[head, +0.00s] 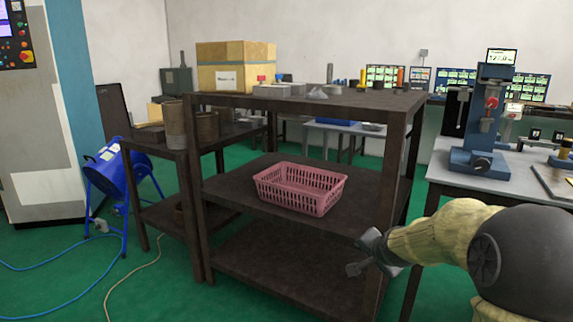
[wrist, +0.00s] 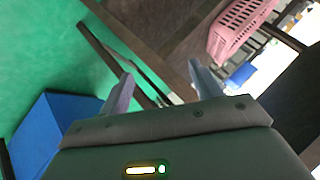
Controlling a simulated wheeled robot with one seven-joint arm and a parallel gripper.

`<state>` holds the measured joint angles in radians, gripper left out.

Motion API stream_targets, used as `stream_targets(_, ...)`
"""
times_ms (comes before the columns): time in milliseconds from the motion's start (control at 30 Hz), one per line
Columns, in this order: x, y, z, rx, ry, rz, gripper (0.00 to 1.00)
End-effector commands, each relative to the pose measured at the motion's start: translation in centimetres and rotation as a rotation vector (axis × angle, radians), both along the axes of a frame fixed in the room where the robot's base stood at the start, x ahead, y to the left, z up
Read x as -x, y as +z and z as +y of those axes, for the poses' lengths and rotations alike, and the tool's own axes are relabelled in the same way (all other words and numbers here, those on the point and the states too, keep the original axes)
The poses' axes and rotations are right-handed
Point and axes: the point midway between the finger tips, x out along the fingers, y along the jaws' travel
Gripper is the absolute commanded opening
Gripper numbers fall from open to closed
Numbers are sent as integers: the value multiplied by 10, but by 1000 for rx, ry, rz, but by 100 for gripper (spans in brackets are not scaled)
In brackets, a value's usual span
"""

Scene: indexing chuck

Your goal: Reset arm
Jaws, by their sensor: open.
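My gripper (head: 362,254) is at the lower right of the head view, in front of the dark shelf rack's right front leg. I cannot tell from these views how close the fingers are to the rack leg.
The dark rack (head: 235,192) holds a pink basket (head: 300,187) on its middle shelf and a cardboard box (head: 235,66) on top. A workbench (head: 470,177) with a blue press (head: 480,160) stands right. A blue drum (head: 117,168) stands left.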

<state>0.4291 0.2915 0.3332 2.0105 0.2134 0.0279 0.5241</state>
Motion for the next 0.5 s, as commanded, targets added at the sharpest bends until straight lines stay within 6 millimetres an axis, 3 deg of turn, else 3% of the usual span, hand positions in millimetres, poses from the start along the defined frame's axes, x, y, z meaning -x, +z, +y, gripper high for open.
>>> stream_targets(33, 26, -7, 17, 65, 83, 66, 64)
stream_targets(200, 115, -39, 47, 252, 351, 280, 64)
stream_targets(500, 231, -67, 62, 413, 683, 508, 64)
